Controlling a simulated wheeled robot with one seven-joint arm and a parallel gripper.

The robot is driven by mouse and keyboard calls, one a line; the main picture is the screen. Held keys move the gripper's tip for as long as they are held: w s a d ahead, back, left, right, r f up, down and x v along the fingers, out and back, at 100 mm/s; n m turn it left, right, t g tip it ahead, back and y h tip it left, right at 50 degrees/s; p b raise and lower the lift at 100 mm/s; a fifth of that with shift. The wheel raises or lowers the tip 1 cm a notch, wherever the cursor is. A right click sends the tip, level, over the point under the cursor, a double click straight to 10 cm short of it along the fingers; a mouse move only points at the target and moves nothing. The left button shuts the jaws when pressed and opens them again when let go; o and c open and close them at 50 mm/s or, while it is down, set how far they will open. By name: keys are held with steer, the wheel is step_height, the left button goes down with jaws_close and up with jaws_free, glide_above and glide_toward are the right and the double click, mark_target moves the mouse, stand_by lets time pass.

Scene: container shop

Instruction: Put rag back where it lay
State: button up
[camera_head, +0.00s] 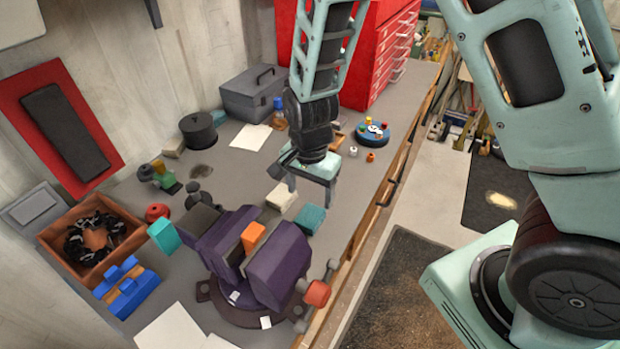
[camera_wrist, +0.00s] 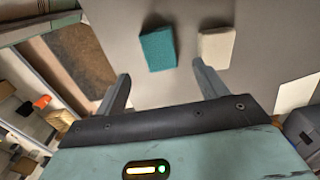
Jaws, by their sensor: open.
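My gripper (camera_head: 309,194) is open and empty, pointing down above the grey workbench (camera_head: 235,170). Both fingers also show in the wrist view (camera_wrist: 161,70). Two small folded-looking pieces lie on the bench just beyond the fingertips: a teal one (camera_head: 310,218) and a cream one (camera_head: 281,199). In the wrist view the teal piece (camera_wrist: 157,49) lies ahead of the gap between the fingers, and the cream piece (camera_wrist: 216,47) lies beside it, to the right. The pieces are apart, and neither is held. I cannot tell for certain which one is the rag.
A purple vise (camera_head: 281,265) with teal and orange blocks stands close in front of the pieces. Behind are a round blue tray (camera_head: 371,134), a grey toolbox (camera_head: 253,94) and a red drawer cabinet (camera_head: 360,60). The bench's wooden edge (camera_head: 385,195) runs along the right.

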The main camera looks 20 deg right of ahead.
steer(key=s+a+r+n+y, duration=0.1)
steer(key=s+a+r+n, duration=0.5)
steer(key=s+r+n, duration=0.9)
steer(key=s+n, duration=0.3)
steer(key=s, duration=0.2)
steer(key=shift+a+r+n+b, duration=0.15)
steer(key=shift+a+n+b, duration=0.05)
steer(key=shift+n+b, duration=0.1)
step_height(320, 180, down, 8)
steer(key=b, duration=0.8)
